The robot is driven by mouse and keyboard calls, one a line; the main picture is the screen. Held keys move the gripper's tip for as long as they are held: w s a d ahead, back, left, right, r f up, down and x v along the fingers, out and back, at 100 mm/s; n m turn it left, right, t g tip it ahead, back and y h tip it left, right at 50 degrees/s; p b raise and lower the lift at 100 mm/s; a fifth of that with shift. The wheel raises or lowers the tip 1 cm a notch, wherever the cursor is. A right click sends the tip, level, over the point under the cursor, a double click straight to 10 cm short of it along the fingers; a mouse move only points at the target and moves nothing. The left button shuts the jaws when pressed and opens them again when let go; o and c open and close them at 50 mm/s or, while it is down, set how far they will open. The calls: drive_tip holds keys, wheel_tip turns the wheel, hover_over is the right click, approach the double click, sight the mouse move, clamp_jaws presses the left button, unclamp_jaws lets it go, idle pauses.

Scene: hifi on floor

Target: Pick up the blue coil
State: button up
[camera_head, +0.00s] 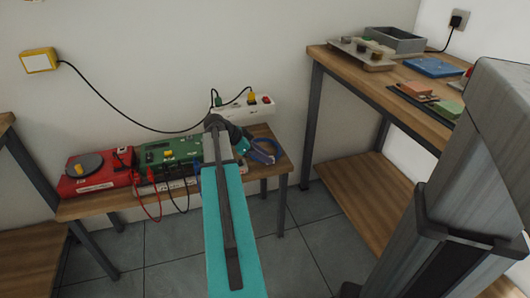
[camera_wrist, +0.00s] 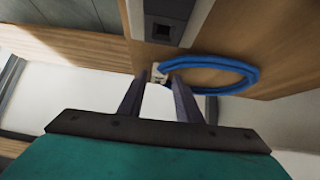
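The blue coil (camera_head: 264,156) lies at the right end of the low wooden bench, partly hidden behind my arm and gripper in the head view. In the wrist view the coil (camera_wrist: 250,72) is a flat blue ring on the wood, with a small whitish piece at its left end. My gripper (camera_wrist: 157,82) is open, its two dark fingers apart. The whitish piece and the coil's left end show in line with the gap between the fingertips. I cannot tell whether the fingers touch the coil. My gripper (camera_head: 243,143) is mostly hidden by my arm in the head view.
A red device (camera_head: 95,176) and a green device (camera_head: 168,155) with red and black leads stand on the bench (camera_head: 122,199), left of my arm. A white power strip (camera_head: 240,108) is behind. A taller table (camera_head: 400,77) stands at right.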

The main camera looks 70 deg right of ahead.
drive_tip(key=shift+s+d+f, duration=0.3)
drive_tip(key=shift+s+f, duration=0.05)
drive_tip(key=shift+f, duration=0.1)
clamp_jaws()
